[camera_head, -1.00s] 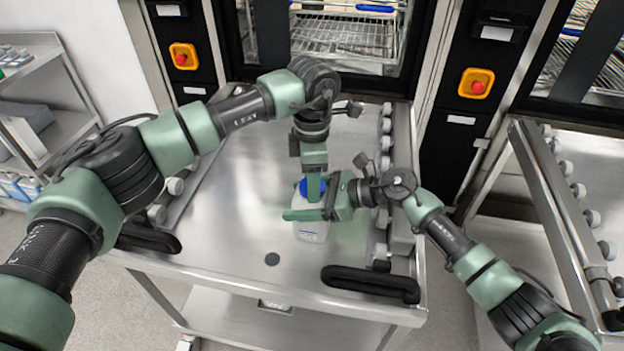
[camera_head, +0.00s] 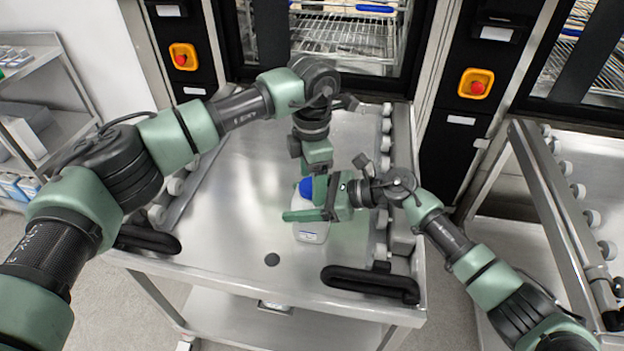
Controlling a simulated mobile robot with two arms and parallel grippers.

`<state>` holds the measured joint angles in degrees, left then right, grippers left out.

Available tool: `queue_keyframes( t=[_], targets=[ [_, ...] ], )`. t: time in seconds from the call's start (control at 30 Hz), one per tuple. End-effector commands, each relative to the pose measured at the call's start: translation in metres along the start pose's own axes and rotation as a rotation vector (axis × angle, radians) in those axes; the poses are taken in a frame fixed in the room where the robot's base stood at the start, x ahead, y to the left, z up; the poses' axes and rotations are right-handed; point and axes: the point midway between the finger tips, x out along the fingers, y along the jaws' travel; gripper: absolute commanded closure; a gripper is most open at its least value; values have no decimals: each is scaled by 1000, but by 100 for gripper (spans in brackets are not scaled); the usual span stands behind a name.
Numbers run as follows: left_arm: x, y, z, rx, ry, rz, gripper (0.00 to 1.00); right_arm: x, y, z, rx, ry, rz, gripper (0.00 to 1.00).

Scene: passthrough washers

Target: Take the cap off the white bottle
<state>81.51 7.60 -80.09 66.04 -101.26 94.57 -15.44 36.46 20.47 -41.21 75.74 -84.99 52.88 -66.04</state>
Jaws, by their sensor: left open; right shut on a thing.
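The white bottle (camera_head: 311,231) stands upright on the steel trolley top. Its blue cap (camera_head: 306,188) sits on the bottle's mouth. My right gripper (camera_head: 306,211) comes in from the right and is shut around the upper part of the bottle, with a green finger across its front. My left gripper (camera_head: 318,183) points down from above, at the cap, and is open. Its fingers are partly hidden by the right gripper, so I cannot tell whether they touch the cap.
The trolley top (camera_head: 240,215) is clear around the bottle. Black handles (camera_head: 370,284) are at its front edge, and rollers line both sides. An open washer chamber (camera_head: 345,40) with a wire rack is behind. Another trolley (camera_head: 590,180) stands at the right.

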Motion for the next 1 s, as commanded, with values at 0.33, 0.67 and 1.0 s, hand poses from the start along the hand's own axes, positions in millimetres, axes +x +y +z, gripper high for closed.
queue_keyframes(
  t=[0.33, 0.67, 1.0],
  targets=[
    [-41, 0, 0, 1, -1, 2, 31, 0, 0, 0, 0, 0, -1, 100],
    [-64, 1, 0, 304, 1, 4, 31, 0, 0, 0, 0, 0, -1, 100],
    [-62, 0, 0, 502, 1, -1, 31, 0, 0, 0, 0, 0, -1, 100]
  ],
)
